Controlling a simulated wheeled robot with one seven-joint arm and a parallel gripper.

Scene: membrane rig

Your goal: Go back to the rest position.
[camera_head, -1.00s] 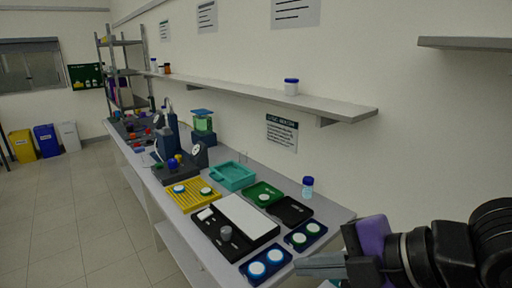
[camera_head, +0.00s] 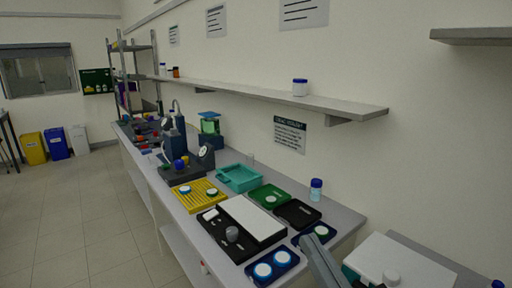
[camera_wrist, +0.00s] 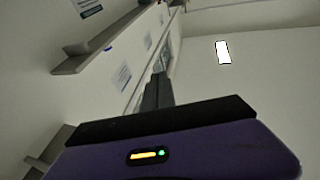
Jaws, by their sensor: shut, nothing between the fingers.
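My gripper shows in the wrist view (camera_wrist: 157,82) with its dark fingers together and nothing between them. Its purple body with a small lit indicator fills the bottom of that view. The fingers point toward the upper wall and ceiling there, clear of any object. In the head view, the grey fingers (camera_head: 310,248) rise from the bottom edge in front of the bench's near end, overlapping the dark blue tray in the picture. The rest of my arm is mostly out of the head view.
The long bench (camera_head: 345,218) carries a black tray (camera_head: 238,256), a yellow rack (camera_head: 183,203), a teal tray (camera_head: 240,188) and a lidded bottle (camera_head: 316,190). A wall shelf (camera_head: 345,106) runs above. A white-topped surface (camera_head: 405,262) stands at lower right.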

